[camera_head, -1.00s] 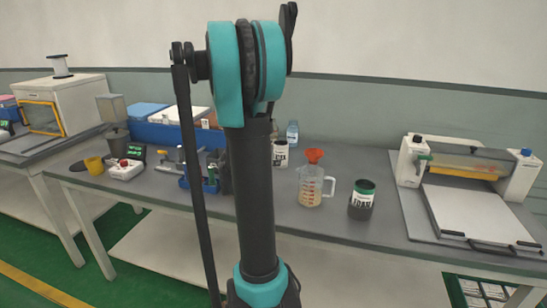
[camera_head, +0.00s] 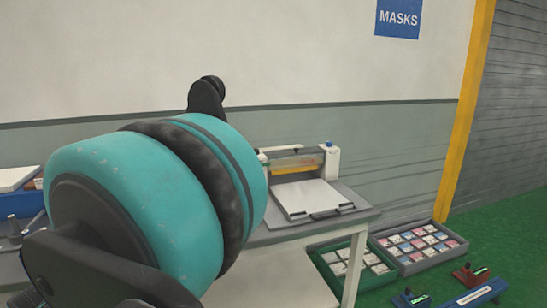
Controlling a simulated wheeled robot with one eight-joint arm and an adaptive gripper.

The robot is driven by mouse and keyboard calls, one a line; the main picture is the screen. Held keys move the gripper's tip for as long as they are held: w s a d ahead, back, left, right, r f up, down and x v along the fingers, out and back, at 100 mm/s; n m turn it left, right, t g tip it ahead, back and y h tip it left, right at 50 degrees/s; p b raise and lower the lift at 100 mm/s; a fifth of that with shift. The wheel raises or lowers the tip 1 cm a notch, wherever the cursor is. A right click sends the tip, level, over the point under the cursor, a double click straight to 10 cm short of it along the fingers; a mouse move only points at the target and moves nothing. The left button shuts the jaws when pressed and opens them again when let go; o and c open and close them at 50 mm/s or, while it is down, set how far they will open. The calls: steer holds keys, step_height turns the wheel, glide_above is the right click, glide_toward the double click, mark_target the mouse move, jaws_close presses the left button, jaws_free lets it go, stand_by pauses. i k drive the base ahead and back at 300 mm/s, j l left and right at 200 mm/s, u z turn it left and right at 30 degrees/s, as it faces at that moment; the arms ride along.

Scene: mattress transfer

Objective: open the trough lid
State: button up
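A white machine (camera_head: 332,160) stands on the right end of the grey bench. It has white end blocks, a blue cap on the right one, and a yellow-orange strip (camera_head: 296,168) under a bar between them. A flat white plate (camera_head: 308,197) lies in front of the strip, with small black handles at its front edge. I cannot tell which part is the trough lid, or whether it is open. My gripper is not in view.
The grey bench (camera_head: 352,205) ends right of the machine. On the green floor beyond stand a green tray (camera_head: 328,277) and a grey tray (camera_head: 405,271) of small packs. Small red and blue items (camera_head: 484,294) lie nearer. A yellow post (camera_head: 463,110) edges the wall.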

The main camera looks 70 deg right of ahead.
mark_target(315, 149)
steer(key=i+j+z, duration=0.1)
steer(key=z, duration=1.25)
